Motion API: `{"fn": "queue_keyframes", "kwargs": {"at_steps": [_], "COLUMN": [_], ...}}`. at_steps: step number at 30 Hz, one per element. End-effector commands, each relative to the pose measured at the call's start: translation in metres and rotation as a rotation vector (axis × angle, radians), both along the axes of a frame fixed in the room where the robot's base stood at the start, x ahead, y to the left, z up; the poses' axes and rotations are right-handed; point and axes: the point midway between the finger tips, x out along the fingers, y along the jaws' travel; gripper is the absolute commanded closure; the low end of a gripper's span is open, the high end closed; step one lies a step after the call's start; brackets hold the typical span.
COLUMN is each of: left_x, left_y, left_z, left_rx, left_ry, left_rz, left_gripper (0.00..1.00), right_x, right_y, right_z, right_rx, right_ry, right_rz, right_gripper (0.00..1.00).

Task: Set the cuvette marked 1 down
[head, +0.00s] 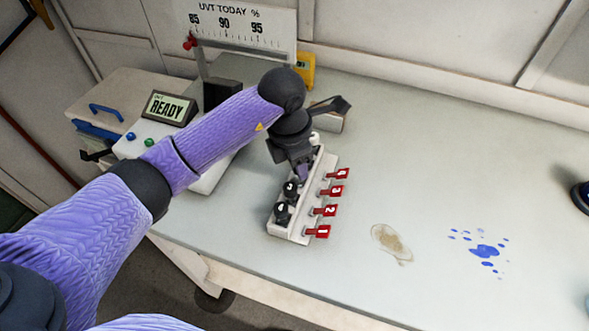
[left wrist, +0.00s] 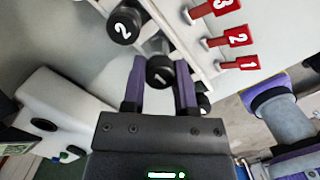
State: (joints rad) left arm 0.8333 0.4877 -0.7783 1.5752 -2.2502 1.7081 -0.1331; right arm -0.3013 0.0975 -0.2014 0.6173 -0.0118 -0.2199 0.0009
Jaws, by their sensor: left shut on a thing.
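My left gripper (head: 303,172) is over the white rack (head: 290,237) and points down. In the left wrist view its fingers (left wrist: 160,85) are shut on the cuvette marked 1 (left wrist: 160,73), whose black cap shows between them. Another black cap (left wrist: 203,103) is partly hidden behind the right finger. Red tags numbered 1 (head: 319,232) to 4 run along the rack's right side. My right gripper is out of view.
A white device with a READY display (head: 168,108) stands left of the rack. A UVT gauge board (head: 240,25) and a yellow item (head: 306,68) are behind.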

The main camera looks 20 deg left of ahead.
Motion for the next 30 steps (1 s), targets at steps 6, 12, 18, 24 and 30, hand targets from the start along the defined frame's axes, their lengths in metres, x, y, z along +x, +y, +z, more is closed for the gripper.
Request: {"fn": "queue_keyframes", "kwargs": {"at_steps": [6, 12, 18, 24, 30], "left_x": [0.0, 0.0, 0.0, 0.0, -0.002], "left_y": [0.0, 0.0, 0.0, 0.0, 0.004], "left_z": [-0.015, -0.019, -0.018, -0.017, 0.015], "left_rx": [0.0, 0.0, 0.0, 0.0, 0.002], "left_ry": [-0.001, -0.001, -0.001, -0.001, -0.006], "left_rz": [0.002, 0.002, 0.002, 0.002, 0.002], "left_gripper": [1.0, 0.62, 0.28, 0.28, 0.28], "right_x": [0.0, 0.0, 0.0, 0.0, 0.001], "right_y": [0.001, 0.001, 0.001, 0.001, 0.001], "right_z": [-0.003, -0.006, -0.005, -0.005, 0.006], "right_rx": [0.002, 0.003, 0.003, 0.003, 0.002], "right_ry": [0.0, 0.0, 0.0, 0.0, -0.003], "right_rz": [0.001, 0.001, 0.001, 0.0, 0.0], "right_gripper": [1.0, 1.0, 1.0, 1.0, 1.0]}}
